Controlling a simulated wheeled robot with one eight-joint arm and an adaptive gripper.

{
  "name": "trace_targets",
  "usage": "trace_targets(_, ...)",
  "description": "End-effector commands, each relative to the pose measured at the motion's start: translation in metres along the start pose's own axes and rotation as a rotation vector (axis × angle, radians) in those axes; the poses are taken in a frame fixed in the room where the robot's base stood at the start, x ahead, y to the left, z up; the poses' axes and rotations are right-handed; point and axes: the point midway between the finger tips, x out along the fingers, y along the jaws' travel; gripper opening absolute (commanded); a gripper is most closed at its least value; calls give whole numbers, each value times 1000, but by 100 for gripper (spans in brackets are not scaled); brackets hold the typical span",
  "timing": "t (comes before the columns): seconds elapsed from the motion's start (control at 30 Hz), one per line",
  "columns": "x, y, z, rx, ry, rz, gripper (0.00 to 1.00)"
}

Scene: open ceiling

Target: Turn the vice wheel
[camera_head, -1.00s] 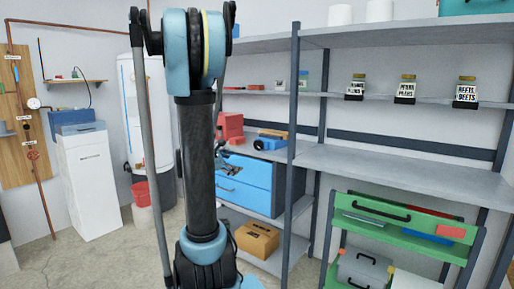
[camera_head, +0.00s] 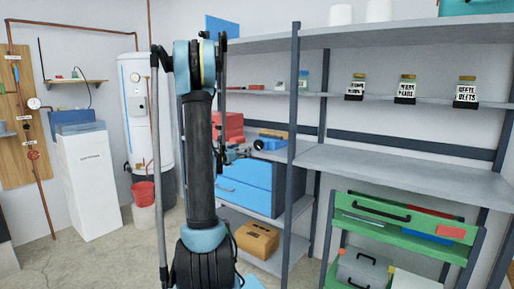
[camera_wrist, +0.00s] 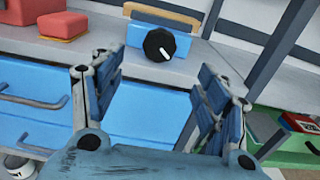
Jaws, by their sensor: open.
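The blue vice (camera_head: 270,143) sits on the shelf top above the blue drawers, left of the dark shelf post. In the wrist view, the vice's blue body (camera_wrist: 133,36) shows with a round black wheel (camera_wrist: 159,45) on its near face, carrying a white mark. A tan wooden piece (camera_wrist: 165,15) lies behind it. My gripper (camera_wrist: 155,85) is open and empty. Its two blue fingers stand apart, and the wheel shows beyond the gap between them, not touched. In the head view, my gripper (camera_head: 236,154) is partly hidden by my arm, left of the vice.
Red boxes (camera_wrist: 62,25) stand left of the vice. Blue drawers (camera_wrist: 140,105) with grey handles lie below the shelf edge. The dark post (camera_wrist: 295,30) rises at right. A green rack (camera_head: 400,215) and cardboard box (camera_head: 257,239) are lower down.

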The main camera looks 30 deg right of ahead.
Motion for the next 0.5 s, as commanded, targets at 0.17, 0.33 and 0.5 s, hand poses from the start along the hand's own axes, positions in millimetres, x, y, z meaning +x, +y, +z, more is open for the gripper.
trace_targets(0.17, 34, 0, 0, 1, 0, -2, 68)
trace_targets(0.33, 64, -1, 0, 1, 1, -3, 68)
trace_targets(0.5, 93, -1, 0, 2, 1, -2, 68)
